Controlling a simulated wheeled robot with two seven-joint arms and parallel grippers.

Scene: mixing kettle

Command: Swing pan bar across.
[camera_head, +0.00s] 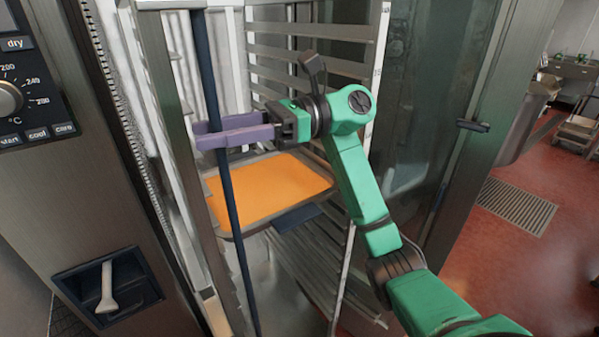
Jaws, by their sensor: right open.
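The pan bar (229,205) is a thin, dark blue upright rod at the front left of the open oven's rack. It stands nearly vertical, leaning slightly. My right gripper (198,134), with purple fingers, reaches in from the right. Its fingers are apart and point left, with the bar passing between them. The nearer finger hides a short stretch of the bar. I cannot tell whether either finger touches it. My left gripper is not in view.
A tray (323,193) with an orange surface sits in the rack (275,52) behind the bar, below my right gripper. A glass door (424,100) stands to the right. The oven's control panel (28,75) is at the left. Red floor lies at the far right.

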